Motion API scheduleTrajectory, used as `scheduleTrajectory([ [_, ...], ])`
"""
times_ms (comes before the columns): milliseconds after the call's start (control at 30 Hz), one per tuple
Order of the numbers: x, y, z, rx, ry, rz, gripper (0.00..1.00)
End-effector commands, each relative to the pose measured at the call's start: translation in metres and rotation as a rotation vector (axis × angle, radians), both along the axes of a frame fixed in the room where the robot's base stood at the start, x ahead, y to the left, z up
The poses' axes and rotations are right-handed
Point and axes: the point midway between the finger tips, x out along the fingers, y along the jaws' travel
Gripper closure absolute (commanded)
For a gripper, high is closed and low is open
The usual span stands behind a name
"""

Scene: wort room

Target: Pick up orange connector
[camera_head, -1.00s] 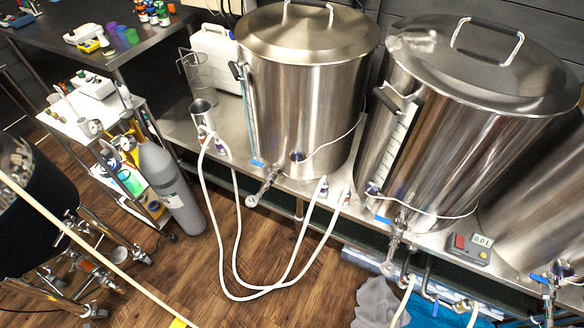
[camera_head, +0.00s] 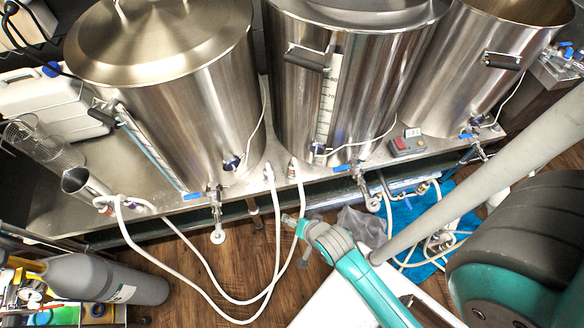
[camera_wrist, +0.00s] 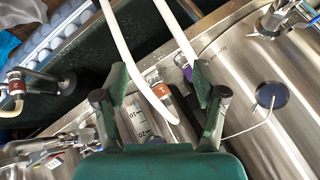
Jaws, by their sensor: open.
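The orange connector (camera_wrist: 163,91) shows in the wrist view as a metal fitting with a reddish-orange band, with a white hose in front of it. In the head view I take it to be the right one of two small hose fittings (camera_head: 292,170) on the bench's front edge; its colour is hard to tell there. My gripper (camera_wrist: 160,80) is open in the wrist view, its two green fingers on either side of the connector in the picture. Nothing is held. The gap in depth cannot be told. A purple-banded connector (camera_wrist: 187,73) sits close by, near the right finger.
Steel kettles (camera_head: 175,75) with taps (camera_head: 217,215) stand on the steel bench (camera_head: 60,205). White hoses (camera_head: 190,270) loop down in front of it. A grey gas cylinder (camera_head: 115,280) is at lower left. A red-button control box (camera_head: 407,142) sits on the bench.

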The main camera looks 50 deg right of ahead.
Motion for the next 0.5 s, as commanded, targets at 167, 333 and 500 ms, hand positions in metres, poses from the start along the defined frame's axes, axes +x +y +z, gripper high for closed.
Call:
scheduleTrajectory([
  [167,0.047,-0.029,-0.016,0.133,0.108,-0.203,0.30],
  [333,0.084,-0.058,-0.018,0.248,0.216,-0.408,0.30],
  [500,0.117,-0.090,-0.004,0.348,0.319,-0.625,0.30],
])
